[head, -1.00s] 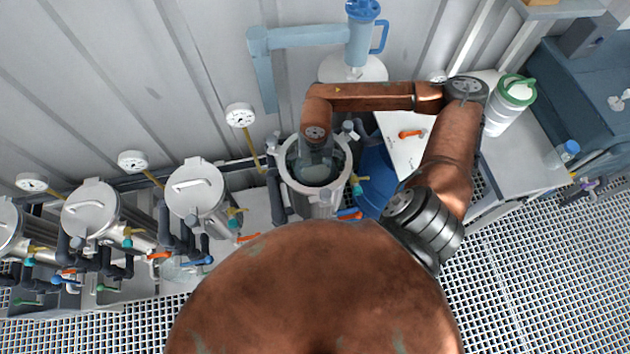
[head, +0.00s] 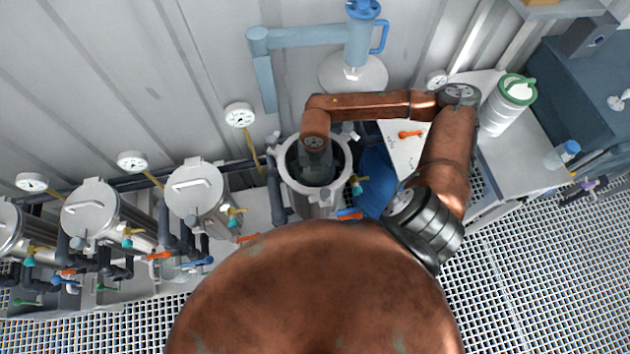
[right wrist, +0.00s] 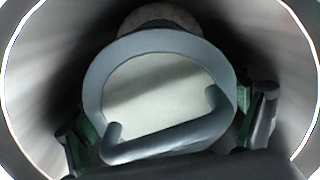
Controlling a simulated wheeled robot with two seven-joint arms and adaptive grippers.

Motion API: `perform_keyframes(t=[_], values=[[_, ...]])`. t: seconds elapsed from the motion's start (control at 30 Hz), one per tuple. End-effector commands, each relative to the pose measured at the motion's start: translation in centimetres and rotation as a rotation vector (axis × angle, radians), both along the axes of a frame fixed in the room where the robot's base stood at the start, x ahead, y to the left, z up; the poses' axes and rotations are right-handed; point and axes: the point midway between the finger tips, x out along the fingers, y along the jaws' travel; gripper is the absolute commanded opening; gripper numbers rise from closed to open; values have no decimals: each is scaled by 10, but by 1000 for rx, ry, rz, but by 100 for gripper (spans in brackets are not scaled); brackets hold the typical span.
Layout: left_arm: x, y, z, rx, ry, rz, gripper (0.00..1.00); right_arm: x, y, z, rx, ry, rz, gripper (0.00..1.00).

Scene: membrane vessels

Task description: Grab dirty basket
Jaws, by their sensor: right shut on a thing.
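The vessel wall surrounds both. The basket's lower part is hidden, and I cannot tell how dirty it is. My left gripper is not in view.
Lidded vessels (head: 197,190) with gauges, pipes and valves stand to the left. A blue bin (head: 374,182) sits just right of the open vessel.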

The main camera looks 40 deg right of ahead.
Motion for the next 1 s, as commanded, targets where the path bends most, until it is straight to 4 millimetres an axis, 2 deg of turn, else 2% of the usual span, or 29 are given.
perform_keyframes(t=[0.07,0.5,0.8,0.87,1.0], values=[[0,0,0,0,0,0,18,0,0,0,-1,1,0,61],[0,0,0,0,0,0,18,0,0,0,-1,1,0,30],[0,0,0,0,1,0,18,1,0,4,-1,-2,0,30],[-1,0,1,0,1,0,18,1,0,9,0,-2,0,30],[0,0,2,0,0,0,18,2,-1,32,-1,-5,1,30]])
